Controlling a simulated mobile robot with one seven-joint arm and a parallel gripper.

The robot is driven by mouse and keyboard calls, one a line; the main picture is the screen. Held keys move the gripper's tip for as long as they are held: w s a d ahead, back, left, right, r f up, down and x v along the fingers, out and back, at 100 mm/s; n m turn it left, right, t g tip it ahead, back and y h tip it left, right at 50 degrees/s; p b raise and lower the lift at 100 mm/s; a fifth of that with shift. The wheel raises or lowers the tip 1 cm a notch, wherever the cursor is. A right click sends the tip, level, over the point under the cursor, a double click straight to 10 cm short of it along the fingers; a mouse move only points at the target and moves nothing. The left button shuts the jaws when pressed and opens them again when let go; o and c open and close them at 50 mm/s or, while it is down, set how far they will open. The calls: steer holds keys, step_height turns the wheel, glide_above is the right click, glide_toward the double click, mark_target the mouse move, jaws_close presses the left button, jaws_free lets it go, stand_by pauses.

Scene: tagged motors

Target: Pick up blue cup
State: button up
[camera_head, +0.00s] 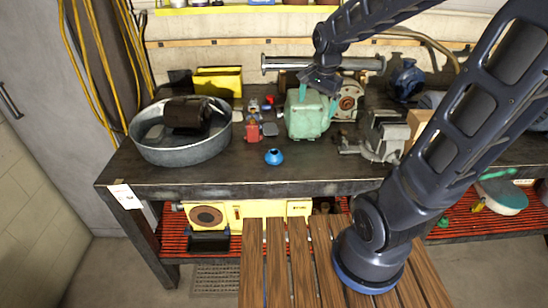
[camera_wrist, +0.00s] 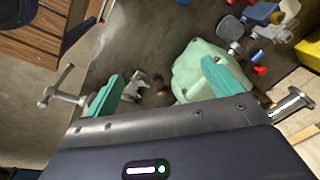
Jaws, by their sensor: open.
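The blue cup (camera_head: 274,157) is a small, bright blue, rounded piece near the front edge of the dark workbench, left of centre in the head view. My gripper (camera_head: 318,98) is open and empty. It hangs above the pale green motor housing (camera_head: 307,117), behind and to the right of the cup, and apart from it. In the wrist view the teal fingers of my gripper (camera_wrist: 161,70) are spread wide, with the green housing (camera_wrist: 196,72) beyond the right finger. A small blue patch there beside the housing may be the cup; I cannot tell.
A round metal tub (camera_head: 180,153) with a dark motor stands left on the workbench (camera_head: 235,178). A red piece (camera_head: 253,131) sits behind the cup. A grey vise (camera_head: 382,142) stands right, and a yellow bin (camera_head: 218,82) at the back. The bench front around the cup is clear.

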steer(key=w+a+f+m+g, duration=0.1)
steer(key=w+a+f+m, duration=0.15)
steer(key=a+f, duration=0.4)
steer(key=w+a+f+m+g, duration=0.1)
steer(key=a+f+m, duration=0.35)
steer(key=a, duration=0.25)
glide_above(274, 151)
steer(key=s, duration=0.1)
steer(key=shift+h, duration=0.3)
steer(key=f, duration=0.6)
steer(key=shift+s+a, duration=0.2)
steer(key=shift+a, duration=0.15)
steer(key=f, duration=0.4)
steer(key=shift+s+d+f, duration=0.1)
steer(key=shift+d, duration=0.25)
steer(key=shift+f, duration=0.7)
steer(key=c, duration=1.5)
steer(key=shift+r, duration=0.15)
